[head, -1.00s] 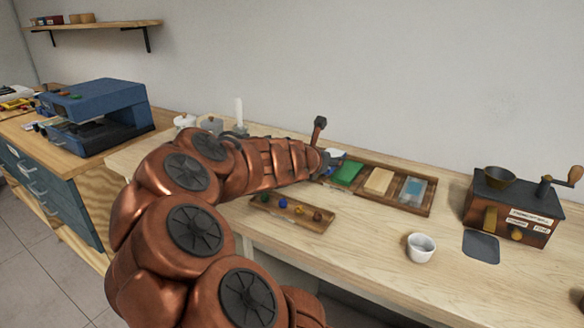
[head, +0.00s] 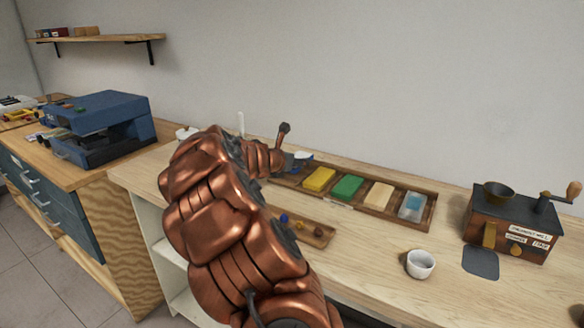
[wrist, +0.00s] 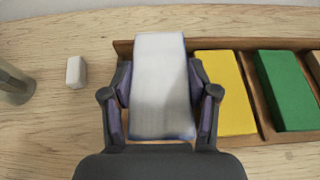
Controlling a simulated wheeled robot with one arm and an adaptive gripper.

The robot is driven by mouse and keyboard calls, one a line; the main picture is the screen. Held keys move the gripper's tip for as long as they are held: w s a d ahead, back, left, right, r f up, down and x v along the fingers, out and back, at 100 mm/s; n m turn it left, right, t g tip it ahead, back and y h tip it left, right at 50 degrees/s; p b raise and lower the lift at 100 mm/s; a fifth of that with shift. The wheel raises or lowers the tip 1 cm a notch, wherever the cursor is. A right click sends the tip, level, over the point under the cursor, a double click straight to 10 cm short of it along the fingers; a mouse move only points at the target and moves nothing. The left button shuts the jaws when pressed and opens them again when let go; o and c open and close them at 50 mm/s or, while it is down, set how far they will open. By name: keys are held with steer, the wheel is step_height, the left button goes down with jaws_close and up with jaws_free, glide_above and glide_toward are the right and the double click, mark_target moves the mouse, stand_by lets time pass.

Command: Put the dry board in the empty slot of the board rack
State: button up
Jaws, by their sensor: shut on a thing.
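My gripper (wrist: 160,88) is shut on a whitish board (wrist: 158,75) with bluish edges, its fingers on the two long sides. The board is over the left end of the wooden board rack (wrist: 225,43) and overlaps its back rim. The slot under it is mostly hidden, and I cannot tell how high the board is above it. A yellow board (wrist: 222,95) lies in the slot just to the right, then a green board (wrist: 284,92). In the head view the rack (head: 432,210) also holds a beige block (head: 379,195) and a clear-and-blue item (head: 412,206). My arm partly hides the gripper there.
A small white block (wrist: 76,72) lies left of the rack. A tray of coloured balls (head: 318,236) sits in front, partly behind my arm. A white cup (head: 420,265) and a mill (head: 512,225) stand to the right.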

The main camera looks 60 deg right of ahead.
steer(key=shift+w+d+f, duration=0.15)
steer(key=shift+w+d, duration=0.1)
steer(key=shift+w, duration=0.5)
steer(key=shift+w+f, duration=0.1)
steer(key=shift+f, duration=1.6)
steer(key=shift+f, duration=0.2)
steer(key=o, duration=1.3)
steer(key=shift+r, duration=0.25)
steer(key=v, duration=1.2)
steer(key=shift+w+f, duration=0.1)
